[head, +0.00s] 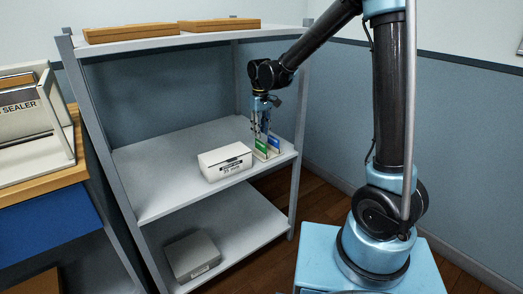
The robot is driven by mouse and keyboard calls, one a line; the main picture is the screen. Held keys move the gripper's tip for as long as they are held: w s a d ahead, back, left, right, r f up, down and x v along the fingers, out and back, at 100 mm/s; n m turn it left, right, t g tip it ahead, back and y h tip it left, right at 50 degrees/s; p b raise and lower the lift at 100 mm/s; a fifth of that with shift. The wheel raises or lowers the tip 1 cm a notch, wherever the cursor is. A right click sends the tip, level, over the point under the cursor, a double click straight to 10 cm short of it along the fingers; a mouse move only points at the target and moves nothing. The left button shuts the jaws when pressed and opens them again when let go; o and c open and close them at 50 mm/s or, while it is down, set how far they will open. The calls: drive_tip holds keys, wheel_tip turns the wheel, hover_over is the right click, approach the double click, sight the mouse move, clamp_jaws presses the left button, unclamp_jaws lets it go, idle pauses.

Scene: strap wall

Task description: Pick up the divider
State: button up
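Beside the white box on the middle shelf stand small upright panels, one green (261,146) and one blue (274,141), with pale lower parts. One may be the divider, but I cannot tell which. My gripper (262,133) points straight down over these panels, near the shelf's right front corner. Its fingertips are at or just behind the panels' top edges. The panels partly hide the fingertips, and they are too small to show a gap or a hold.
The white labelled box (225,161) stands close to the left of the panels. The grey shelf unit (165,185) has posts at its corners. A grey box (192,256) lies on the lower shelf, wooden trays (130,32) on top. The middle shelf's left part is clear.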

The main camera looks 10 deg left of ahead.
sight(261, 148)
drive_tip(key=shift+s+f, duration=0.1)
drive_tip(key=shift+f, duration=3)
clamp_jaws()
